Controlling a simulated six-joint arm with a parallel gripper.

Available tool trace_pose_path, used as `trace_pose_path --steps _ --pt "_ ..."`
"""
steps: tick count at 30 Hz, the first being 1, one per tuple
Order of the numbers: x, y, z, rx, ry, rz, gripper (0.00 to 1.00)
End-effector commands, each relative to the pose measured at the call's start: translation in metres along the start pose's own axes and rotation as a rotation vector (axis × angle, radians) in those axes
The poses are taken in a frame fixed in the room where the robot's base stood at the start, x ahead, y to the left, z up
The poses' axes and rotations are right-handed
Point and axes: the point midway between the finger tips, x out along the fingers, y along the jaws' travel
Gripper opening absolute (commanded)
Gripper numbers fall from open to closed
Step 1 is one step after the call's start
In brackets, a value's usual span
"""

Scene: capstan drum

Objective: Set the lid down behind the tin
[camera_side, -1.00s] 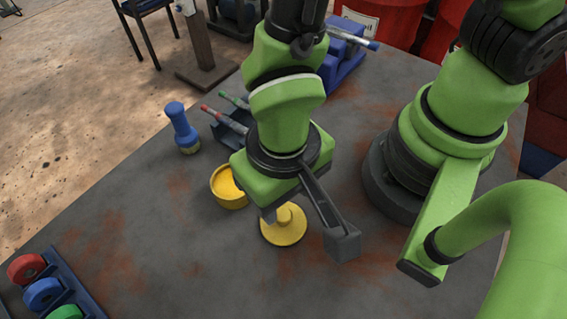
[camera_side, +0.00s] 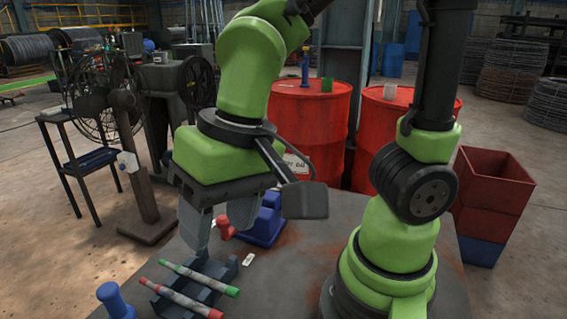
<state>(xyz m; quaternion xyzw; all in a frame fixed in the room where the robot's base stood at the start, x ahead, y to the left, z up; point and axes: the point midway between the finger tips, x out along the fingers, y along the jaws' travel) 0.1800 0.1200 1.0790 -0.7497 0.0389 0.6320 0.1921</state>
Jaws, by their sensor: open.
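My gripper (camera_side: 218,241) is in the camera_side view, left of the middle, pointing down above the table (camera_side: 290,290). Its two grey fingers are apart, and I see nothing held between them. Neither the yellow tin nor the yellow lid is in this view now, so I cannot tell where the gripper is relative to them.
A dark rack (camera_side: 175,307) with red and green pens stands at the front. A blue tool (camera_side: 114,300) is left of it. A red knob-shaped thing (camera_side: 226,229) and a blue block (camera_side: 263,226) are behind. Red drums (camera_side: 312,125) stand beyond the table.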

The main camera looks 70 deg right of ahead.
Motion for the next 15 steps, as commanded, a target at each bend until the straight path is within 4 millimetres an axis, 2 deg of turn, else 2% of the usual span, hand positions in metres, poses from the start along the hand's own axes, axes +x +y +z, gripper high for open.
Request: trace_pose_path --steps 1,6,10,15 --pt "-0.020 0.012 -0.010 0.022 0.055 -0.042 0.51" --pt "-0.068 0.050 -0.017 0.021 0.224 -0.120 0.51" --pt "-0.089 0.068 -0.012 0.006 0.330 -0.139 0.51" --pt "-0.099 0.078 -0.007 -0.013 0.396 -0.138 0.51"
